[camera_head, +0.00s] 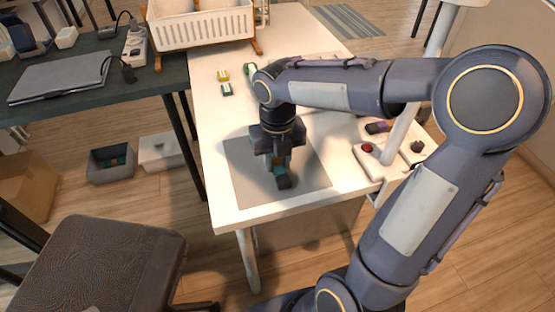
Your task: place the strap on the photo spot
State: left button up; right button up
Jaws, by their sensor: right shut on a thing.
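My right gripper (280,172) reaches down over the grey mat (245,185), which appears to be the photo spot, on the white table. It is shut on a small teal and dark piece (283,182), which I take to be the strap. The piece is low over the middle of the mat; I cannot tell whether it touches it. The gripper and wrist hide part of the piece and of the mat. My left gripper is not in view.
Small yellow (222,75) and teal (227,90) pieces lie at the table's back left, near a white rack (203,27). A red button (367,148) and a purple-dark item (377,127) are at right, by a white post. The table's left strip is clear.

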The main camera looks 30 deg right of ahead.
jog(key=shift+f, duration=0.1)
jog(key=o, duration=1)
